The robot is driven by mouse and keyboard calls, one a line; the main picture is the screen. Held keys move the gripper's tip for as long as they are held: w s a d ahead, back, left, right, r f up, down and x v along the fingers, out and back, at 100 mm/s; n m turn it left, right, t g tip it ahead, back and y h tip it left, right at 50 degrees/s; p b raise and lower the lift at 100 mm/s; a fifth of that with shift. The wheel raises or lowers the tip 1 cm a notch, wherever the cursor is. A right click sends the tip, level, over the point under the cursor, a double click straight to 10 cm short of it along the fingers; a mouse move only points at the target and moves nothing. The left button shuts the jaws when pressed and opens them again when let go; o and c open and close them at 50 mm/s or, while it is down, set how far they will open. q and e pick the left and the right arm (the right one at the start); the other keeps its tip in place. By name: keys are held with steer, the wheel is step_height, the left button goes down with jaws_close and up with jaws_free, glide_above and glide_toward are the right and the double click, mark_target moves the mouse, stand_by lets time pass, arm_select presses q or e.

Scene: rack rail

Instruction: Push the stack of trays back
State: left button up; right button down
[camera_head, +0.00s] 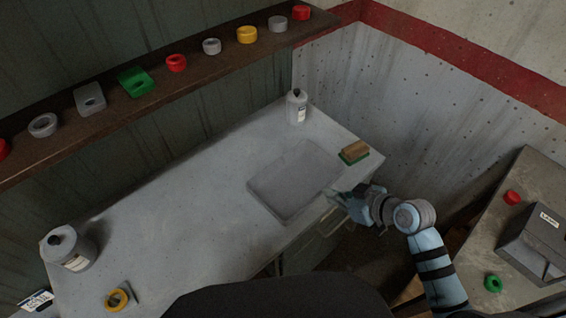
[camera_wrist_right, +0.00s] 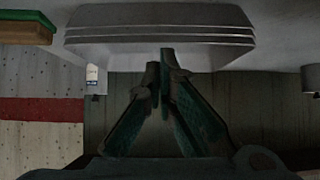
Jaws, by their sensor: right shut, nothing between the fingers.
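The stack of grey trays (camera_head: 297,178) sits on the pale workbench, near its front edge toward the right end. In the right wrist view the stack (camera_wrist_right: 160,33) shows several layered rims, and the picture appears upside down. My right gripper (camera_head: 338,194) is at the front right side of the stack, by the bench edge. Its fingers (camera_wrist_right: 164,60) are shut with nothing between them, and the tips point at the side of the stack. I cannot tell whether they touch it. My left gripper is not in view.
A brush with a green base (camera_head: 354,152) lies right of the stack. A white bottle (camera_head: 297,106) stands at the bench's back corner. A grey canister (camera_head: 69,248) and yellow tape roll (camera_head: 118,300) are at the left. The bench (camera_head: 190,200) is clear left of the stack.

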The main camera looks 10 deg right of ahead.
mark_target(279, 164)
steer(key=f+b, duration=0.2)
steer(key=f, duration=0.1)
steer(key=f+b, duration=0.1)
steer(key=f, duration=0.1)
steer(key=f+b, duration=0.2)
steer(key=f, duration=0.1)
steer(key=shift+w+a+f+b, duration=0.2)
steer(key=shift+w+f+b, duration=0.1)
steer(key=shift+b, duration=0.05)
steer(key=shift+w+a+f, duration=0.1)
steer(key=shift+w, duration=0.1)
steer(key=w+a+b, duration=0.3)
steer(key=w+a, duration=0.1)
steer(key=w, duration=0.2)
steer(key=w+a+b, duration=0.3)
steer(key=w+a, duration=0.1)
steer(key=w, duration=0.2)
steer(key=w+a+b, duration=0.4)
steer(key=w, duration=0.1)
steer(key=shift+w+a, duration=0.2)
steer(key=shift+w, duration=0.2)
steer(key=shift+w+a+r+b, duration=0.2)
steer(key=shift+w+a+b, duration=0.3)
steer(key=shift+w+b, duration=0.15)
